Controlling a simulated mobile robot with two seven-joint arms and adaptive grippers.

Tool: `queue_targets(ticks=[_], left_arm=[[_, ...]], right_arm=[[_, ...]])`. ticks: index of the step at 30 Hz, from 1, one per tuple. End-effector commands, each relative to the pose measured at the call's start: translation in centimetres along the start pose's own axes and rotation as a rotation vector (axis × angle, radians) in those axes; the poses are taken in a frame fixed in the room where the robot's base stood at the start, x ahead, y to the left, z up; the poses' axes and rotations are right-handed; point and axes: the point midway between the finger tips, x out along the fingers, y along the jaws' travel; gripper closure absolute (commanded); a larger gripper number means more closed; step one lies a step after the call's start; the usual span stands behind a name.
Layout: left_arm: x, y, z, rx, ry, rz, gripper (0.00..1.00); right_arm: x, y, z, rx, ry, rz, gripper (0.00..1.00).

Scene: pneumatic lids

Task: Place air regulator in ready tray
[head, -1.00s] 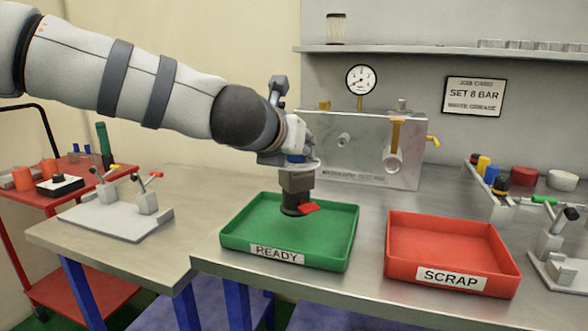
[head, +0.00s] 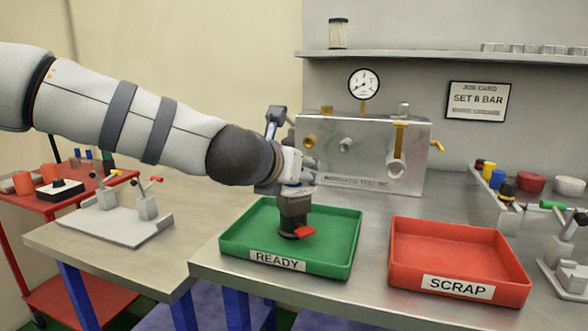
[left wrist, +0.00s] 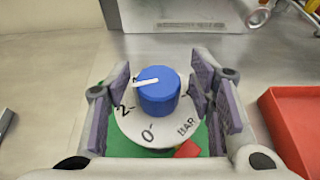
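The air regulator (head: 295,207) is a dark, squarish body with a black base and a red tab low on its side. It is upright, low inside the green READY tray (head: 341,267); whether its base touches the floor is hard to tell. In the left wrist view its blue knob (left wrist: 158,90) with a white pointer sits on a round scale plate. The exact contact is hidden. My right gripper is not in view.
The red SCRAP tray (head: 512,289) stands to the right of the READY tray. A metal test block (head: 365,150) with a gauge (head: 364,84) stands behind. A clamp fixture (head: 115,222) is at left, another (head: 562,245) at far right. A red cart (head: 25,200) is farther left.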

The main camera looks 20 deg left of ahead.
Motion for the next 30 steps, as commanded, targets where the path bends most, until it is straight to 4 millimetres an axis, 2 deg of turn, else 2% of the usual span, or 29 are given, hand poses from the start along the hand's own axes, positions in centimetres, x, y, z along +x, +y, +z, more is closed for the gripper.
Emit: queue_targets(ticks=[5,8,15,18,22,30], left_arm=[[-0.9,0.0,0.6,0.000,-0.003,-0.001,0.51],[-2.9,0.0,0.8,-0.001,-0.007,-0.002,0.51],[-9.4,0.0,1.1,0.000,-0.012,-0.002,0.51],[-11.2,0.0,0.9,-0.001,-0.010,-0.001,0.51],[-12.2,0.0,0.6,0.000,-0.005,0.000,0.51],[-12.2,0.0,0.3,0.000,0.000,0.000,0.51]], right_arm=[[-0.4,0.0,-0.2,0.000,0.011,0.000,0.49],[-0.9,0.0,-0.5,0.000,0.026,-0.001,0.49],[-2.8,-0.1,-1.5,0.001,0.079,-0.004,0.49],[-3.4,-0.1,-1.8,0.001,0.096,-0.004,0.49],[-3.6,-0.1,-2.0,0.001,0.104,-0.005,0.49],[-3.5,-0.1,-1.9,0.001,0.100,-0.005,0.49]])
